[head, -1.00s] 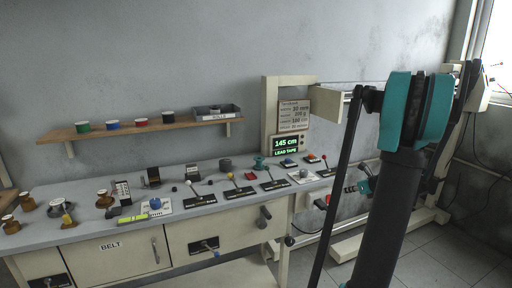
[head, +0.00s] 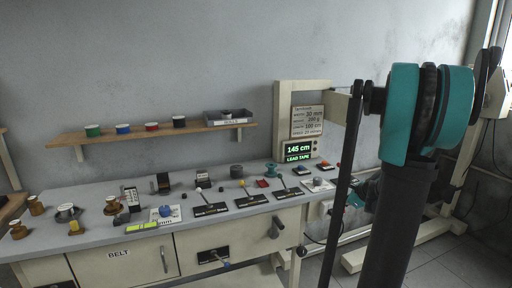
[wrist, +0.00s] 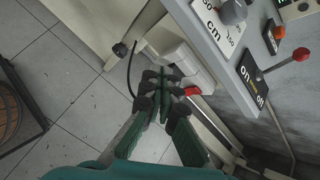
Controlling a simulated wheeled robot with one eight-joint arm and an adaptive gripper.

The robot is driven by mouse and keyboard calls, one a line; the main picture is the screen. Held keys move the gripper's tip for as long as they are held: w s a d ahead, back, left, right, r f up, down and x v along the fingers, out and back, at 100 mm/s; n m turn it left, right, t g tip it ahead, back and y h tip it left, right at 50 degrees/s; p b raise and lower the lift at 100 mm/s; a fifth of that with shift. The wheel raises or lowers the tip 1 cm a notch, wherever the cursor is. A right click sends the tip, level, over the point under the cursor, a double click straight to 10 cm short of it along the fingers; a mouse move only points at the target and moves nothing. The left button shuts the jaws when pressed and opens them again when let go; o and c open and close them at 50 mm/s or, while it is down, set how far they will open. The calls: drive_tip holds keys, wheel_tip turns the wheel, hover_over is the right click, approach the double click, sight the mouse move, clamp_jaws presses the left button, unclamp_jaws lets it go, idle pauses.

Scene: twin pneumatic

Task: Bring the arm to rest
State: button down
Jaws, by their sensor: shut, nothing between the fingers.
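My gripper (wrist: 163,88) shows in the wrist view with its green and dark fingers together and nothing between them. It hangs over the tiled floor beside the bench's end, close to a white block with a red knob (wrist: 192,91); I cannot tell whether it touches the block. In the head view my arm (head: 395,225), dark with teal joints, stands at the right and hides part of the bench's right end. The gripper itself cannot be made out in the head view.
The bench (head: 90,235) carries levers, spools and small devices. A shelf (head: 150,134) with several coloured spools and a tray (head: 228,117) is on the wall. A display (head: 298,151) reads 145 cm, LEAD TAPE. A cream stand (head: 400,248) is at right. Floor tiles (wrist: 60,75) are clear.

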drive_tip(key=s+a+f+n+g+h, duration=0.2)
drive_tip(key=s+a+n, duration=0.5)
drive_tip(key=s+n, duration=0.5)
drive_tip(key=s+a+f+n+g+h, duration=0.1)
drive_tip(key=s+a+f+n, duration=0.4)
drive_tip(key=s+n, duration=0.7)
drive_tip(key=shift+s+a+n+g+h, duration=0.3)
drive_tip(key=shift+s+a+g+h, duration=0.1)
drive_tip(key=shift+s+a, duration=0.35)
drive_tip(key=shift+w+a, duration=0.1)
drive_tip(key=shift+w, duration=0.05)
